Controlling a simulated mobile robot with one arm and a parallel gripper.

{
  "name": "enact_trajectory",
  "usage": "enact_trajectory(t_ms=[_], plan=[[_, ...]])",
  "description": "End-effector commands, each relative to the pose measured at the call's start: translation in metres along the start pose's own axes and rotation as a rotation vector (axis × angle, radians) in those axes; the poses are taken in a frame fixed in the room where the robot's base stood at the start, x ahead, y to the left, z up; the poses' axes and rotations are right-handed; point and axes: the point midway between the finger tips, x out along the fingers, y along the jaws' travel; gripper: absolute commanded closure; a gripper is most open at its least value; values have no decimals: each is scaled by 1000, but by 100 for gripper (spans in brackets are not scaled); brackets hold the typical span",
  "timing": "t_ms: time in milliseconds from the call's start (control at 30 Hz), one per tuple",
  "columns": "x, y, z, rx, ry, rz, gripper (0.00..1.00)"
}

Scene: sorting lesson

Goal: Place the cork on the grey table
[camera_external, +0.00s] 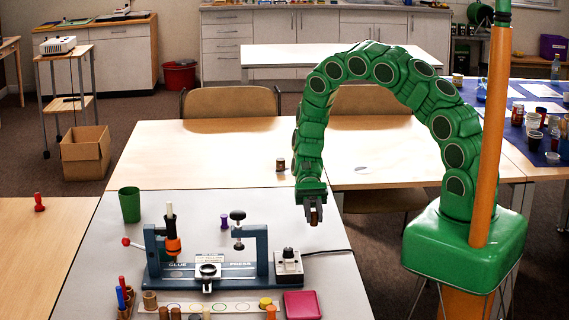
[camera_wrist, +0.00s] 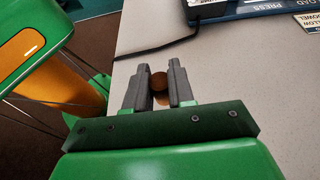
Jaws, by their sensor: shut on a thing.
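My gripper (camera_external: 313,211) hangs from the green arm over the right part of the grey table (camera_external: 322,252). In the wrist view the two grey fingers of my gripper (camera_wrist: 157,76) are closed on a small round brown cork (camera_wrist: 159,82). The cork is partly hidden by the fingers. The bare light grey tabletop (camera_wrist: 225,70) lies beneath it in that view. I cannot tell how high the cork is above the surface.
A blue glue press (camera_external: 207,255) and a switch box (camera_external: 288,266) with a black cable stand left of my gripper. A green cup (camera_external: 129,205), a pink tray (camera_external: 302,305) and a rack of small pieces (camera_external: 210,308) are also there.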

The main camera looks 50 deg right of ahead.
Motion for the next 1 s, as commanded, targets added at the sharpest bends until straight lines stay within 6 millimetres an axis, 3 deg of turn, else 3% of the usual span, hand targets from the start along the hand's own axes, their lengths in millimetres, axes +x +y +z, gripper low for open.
enact_trajectory(t_ms=[400, 800, 1000], plan=[[30, -36, 35, 117, -8, -277, 100], [36, -75, 64, 210, -3, -508, 100], [34, -82, 69, 229, -5, -550, 100]])
